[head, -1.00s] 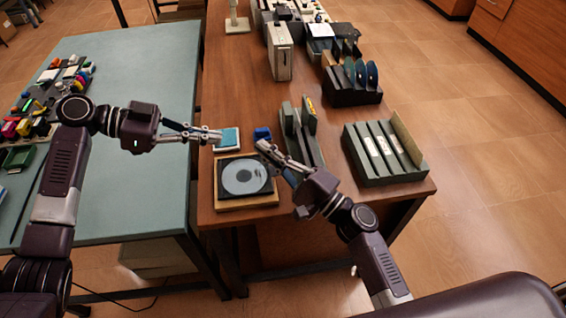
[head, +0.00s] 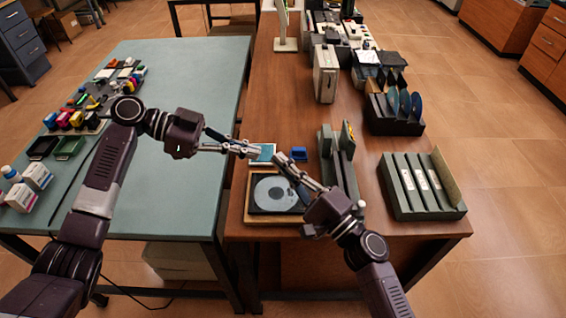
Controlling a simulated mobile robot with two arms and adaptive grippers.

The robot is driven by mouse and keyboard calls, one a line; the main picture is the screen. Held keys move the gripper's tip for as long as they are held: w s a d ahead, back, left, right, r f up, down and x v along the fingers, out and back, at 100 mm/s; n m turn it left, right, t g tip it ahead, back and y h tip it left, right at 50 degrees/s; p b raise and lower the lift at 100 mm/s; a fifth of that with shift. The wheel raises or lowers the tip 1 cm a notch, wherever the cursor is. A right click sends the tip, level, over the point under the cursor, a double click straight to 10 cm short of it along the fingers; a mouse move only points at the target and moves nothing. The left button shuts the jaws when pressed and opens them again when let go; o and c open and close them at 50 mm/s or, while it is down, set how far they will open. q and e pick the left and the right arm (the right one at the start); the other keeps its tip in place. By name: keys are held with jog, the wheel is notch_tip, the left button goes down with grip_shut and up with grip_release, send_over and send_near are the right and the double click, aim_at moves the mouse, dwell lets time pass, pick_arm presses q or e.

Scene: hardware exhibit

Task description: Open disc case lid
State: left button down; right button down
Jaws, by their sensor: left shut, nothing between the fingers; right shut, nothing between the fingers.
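The disc case (head: 257,206) is a flat dark square with a grey disc (head: 275,192) showing in it. It lies on a light wooden tray (head: 251,218) near the front edge of the brown table. I cannot tell whether a clear lid covers the disc. My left gripper (head: 256,151) is shut and empty, past the far edge of the case and in front of a teal and white pad (head: 266,149). My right gripper (head: 278,157) is shut and empty at the case's far right side, and its arm hides part of the right edge. The two gripper tips are close together.
A small blue block (head: 299,153) sits behind the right gripper. Dark green upright holders (head: 340,165) and a binder rack (head: 420,190) stand to the right. A disc rack (head: 395,120) is farther back. The green table (head: 175,90) has clear space on the left.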

dwell(0.9)
pick_arm(q)
jog(key=c, duration=1.6)
grip_release()
